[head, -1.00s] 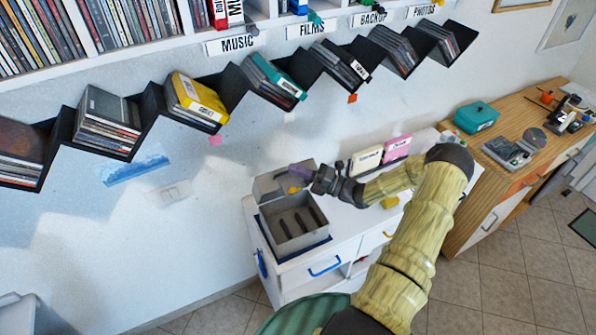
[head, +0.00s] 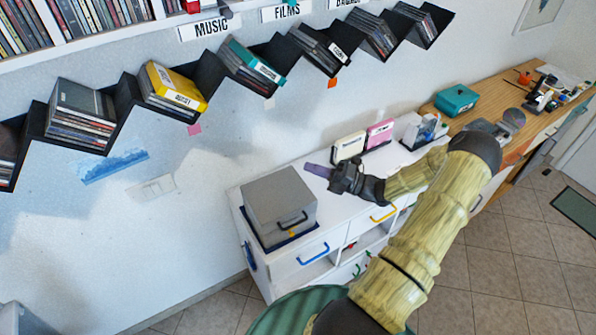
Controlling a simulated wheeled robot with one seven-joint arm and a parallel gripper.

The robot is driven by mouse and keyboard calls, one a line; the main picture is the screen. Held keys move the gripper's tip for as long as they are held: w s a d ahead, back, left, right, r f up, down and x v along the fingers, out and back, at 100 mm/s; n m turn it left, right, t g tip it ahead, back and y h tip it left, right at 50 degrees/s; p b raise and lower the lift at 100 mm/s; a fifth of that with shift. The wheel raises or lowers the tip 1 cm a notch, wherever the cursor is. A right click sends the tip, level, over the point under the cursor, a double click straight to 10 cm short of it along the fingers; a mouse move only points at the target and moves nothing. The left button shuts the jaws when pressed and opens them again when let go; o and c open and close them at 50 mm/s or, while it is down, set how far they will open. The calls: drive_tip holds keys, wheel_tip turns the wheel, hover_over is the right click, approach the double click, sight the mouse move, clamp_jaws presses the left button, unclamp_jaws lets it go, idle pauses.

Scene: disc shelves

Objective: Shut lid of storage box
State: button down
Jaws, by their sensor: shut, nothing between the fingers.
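The grey storage box (head: 281,232) stands on a dark blue mat at the left end of the white cabinet. Its lid (head: 280,194) lies flat over the top, and the inside is hidden. A dark handle (head: 292,221) shows on the lid's front part. My gripper (head: 318,171) is shut and empty, just right of the box's back right corner and apart from it. Its purple fingertips point left.
The white cabinet top (head: 345,210) is clear right of the box. A white case (head: 349,147) and a pink case (head: 380,133) stand behind my arm. A teal box (head: 456,100) sits on the wooden counter. Black zigzag disc shelves (head: 125,95) hang on the wall above.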

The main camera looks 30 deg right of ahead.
drive_tip(key=shift+s+d+r, duration=0.1)
drive_tip(key=shift+s+d, duration=0.55)
drive_tip(key=shift+d, duration=0.1)
drive_tip(key=s+a+f+n+g+h+b, duration=0.1)
drive_tip(key=s+a+f+n+g+h, duration=0.2)
drive_tip(key=a+n+g, duration=0.5)
drive_tip(key=s+a+f+n+g+h+b, duration=0.15)
drive_tip(key=s+a+n+g, duration=0.25)
drive_tip(key=a+n+g, duration=0.45)
drive_tip(key=s+a+r+n+t+h+b, duration=0.1)
drive_tip(key=n+h, duration=0.4)
drive_tip(key=n, duration=0.7)
drive_tip(key=s+a+r+n+t+h+b, duration=0.1)
drive_tip(key=s+a+r+n+t+h, duration=0.1)
drive_tip(key=n, duration=1.1)
wheel_tip(320, 180, up, 3)
drive_tip(key=s+t+h, duration=0.1)
drive_tip(key=t+h, duration=0.1)
drive_tip(key=h, duration=0.2)
drive_tip(key=shift+s+a+r+b, duration=0.15)
drive_tip(key=shift+s+a+b, duration=0.15)
drive_tip(key=shift+w, duration=0.15)
